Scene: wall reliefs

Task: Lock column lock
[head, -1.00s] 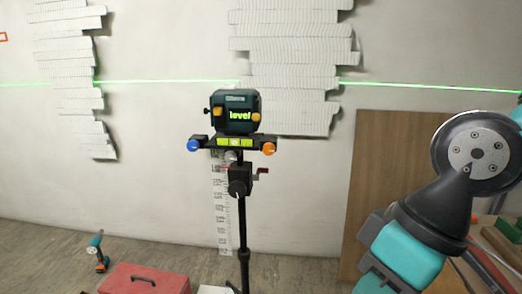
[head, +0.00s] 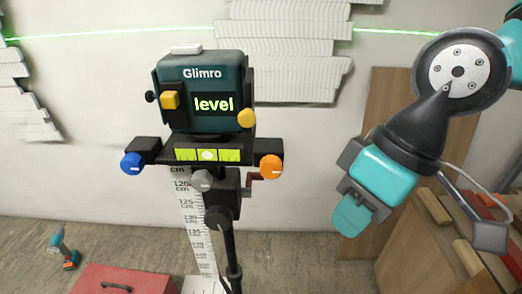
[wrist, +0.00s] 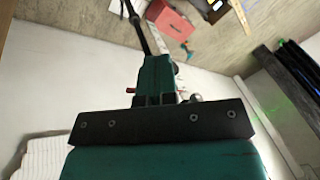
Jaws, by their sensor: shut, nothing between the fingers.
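The column (head: 229,245) of the stand carries a dark green laser level (head: 203,88) whose display reads "level". I cannot tell for sure which of these is the column lock. My gripper (head: 352,216) is shut and empty, to the right of the column and apart from it. In the wrist view the shut fingers (wrist: 156,75) cover the stand's head; the column (wrist: 138,27) and a red bit (wrist: 130,90) show past them.
The head bears a blue knob (head: 132,163), an orange knob (head: 270,167), a grey knob (head: 202,180) and a yellow-green vial (head: 207,155). A red case (head: 120,282) and a drill (head: 62,248) lie on the floor. A wooden panel (head: 385,100) leans on the wall behind my gripper.

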